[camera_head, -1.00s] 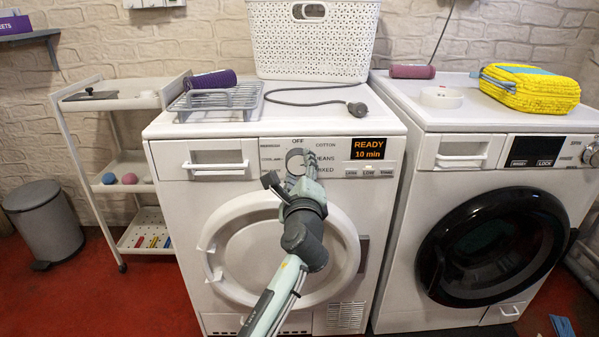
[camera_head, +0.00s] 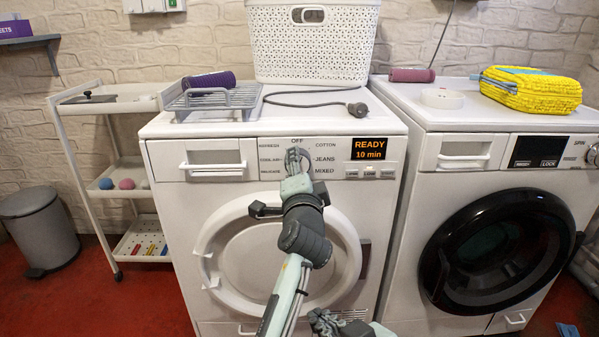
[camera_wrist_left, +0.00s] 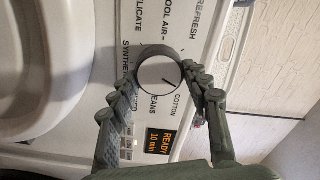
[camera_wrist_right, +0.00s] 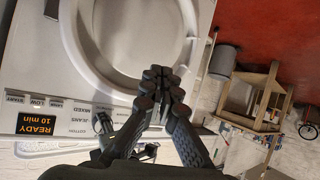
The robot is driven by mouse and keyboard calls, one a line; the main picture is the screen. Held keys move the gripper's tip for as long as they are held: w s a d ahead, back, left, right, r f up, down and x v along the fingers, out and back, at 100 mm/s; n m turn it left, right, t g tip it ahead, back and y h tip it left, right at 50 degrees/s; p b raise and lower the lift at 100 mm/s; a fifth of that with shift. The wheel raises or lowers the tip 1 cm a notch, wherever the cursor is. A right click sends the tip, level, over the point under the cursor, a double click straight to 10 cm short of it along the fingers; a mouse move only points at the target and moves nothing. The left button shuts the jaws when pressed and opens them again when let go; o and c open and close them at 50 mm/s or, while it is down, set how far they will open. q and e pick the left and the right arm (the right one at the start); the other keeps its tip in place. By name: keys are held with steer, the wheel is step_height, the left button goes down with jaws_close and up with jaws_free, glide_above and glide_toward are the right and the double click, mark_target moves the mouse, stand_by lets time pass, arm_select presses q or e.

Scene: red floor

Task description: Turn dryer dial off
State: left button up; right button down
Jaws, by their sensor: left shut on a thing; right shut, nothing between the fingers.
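The white dryer (camera_head: 165,250) stands in the middle, its labelled dial at the top front. In the left wrist view the round dial (camera_wrist_left: 157,86) sits between my left gripper's (camera_wrist_left: 168,82) two fingers. Its dark mark points right, toward the OFF–COTTON side; the exact setting is unclear. In the head view my left gripper (camera_head: 297,160) is shut on the dial and mostly covers it. The display (camera_head: 369,148) reads READY, 10 min. My right gripper (camera_head: 322,322) is at the bottom edge, in front of the dryer; its fingers (camera_wrist_right: 163,75) are together and empty.
A washing machine (camera_head: 403,240) with a black door stands close on the right. A wire rack (camera_head: 212,102), a cable plug (camera_head: 357,109) and a white basket (camera_head: 312,45) are on the dryer top. A trolley (camera_head: 75,140) and bin (camera_head: 40,235) stand left.

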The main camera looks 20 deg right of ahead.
arm_select(q)
steer(key=n, duration=0.3)
steer(key=shift+r+b, duration=0.2)
steer(key=shift+b, duration=0.15)
steer(key=shift+n, duration=1.1)
arm_select(e)
steer(key=w+a+r+t+y, duration=0.1)
steer(key=a+r+t+y, duration=0.1)
steer(key=r, duration=0.4)
steer(key=shift+w+a+t, duration=0.4)
steer(key=shift+a+t, duration=0.3)
steer(key=shift+a, duration=0.4)
arm_select(q)
steer(key=o, duration=1.2)
steer(key=shift+f, duration=0.1)
step_height(320, 180, up, 10)
steer(key=shift+r, duration=0.1)
